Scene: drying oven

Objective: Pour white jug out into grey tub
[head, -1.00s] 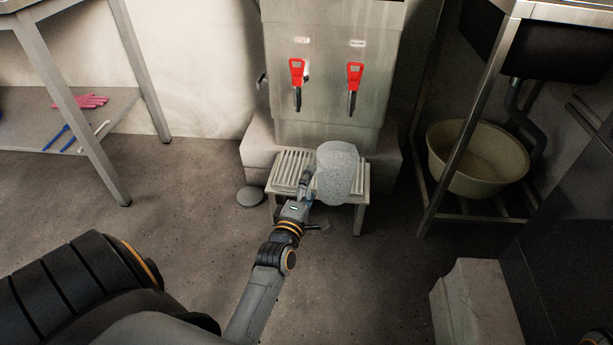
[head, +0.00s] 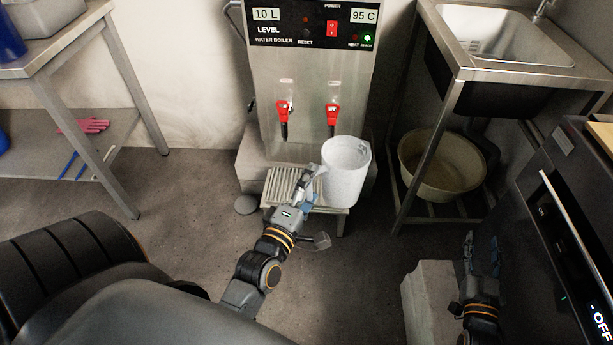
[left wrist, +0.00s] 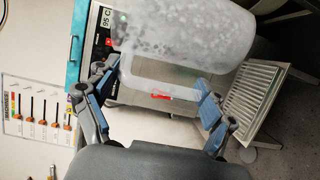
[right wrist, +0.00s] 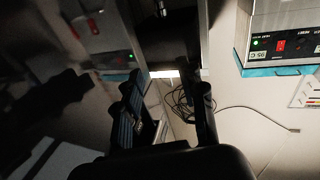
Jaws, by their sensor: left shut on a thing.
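The white speckled jug (head: 346,180) is upright in front of the boiler, above the slatted stool, with its open rim up. My left gripper (head: 316,178) is shut on its handle at the jug's left side. In the left wrist view the jug (left wrist: 185,35) fills the top, its handle between the fingers (left wrist: 155,90). The jug's inside is hard to make out. A grey tub (head: 38,20) shows partly on the left table, cut off by the frame. My right gripper (head: 482,258) is low at the right; its fingers stand apart and empty in the right wrist view (right wrist: 168,92).
The water boiler (head: 310,75) with two red taps stands behind the jug. A beige basin (head: 440,180) sits under the sink (head: 490,35). The slatted stool (head: 285,190) is below the jug. A dark oven (head: 565,220) stands at right. The left floor is open.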

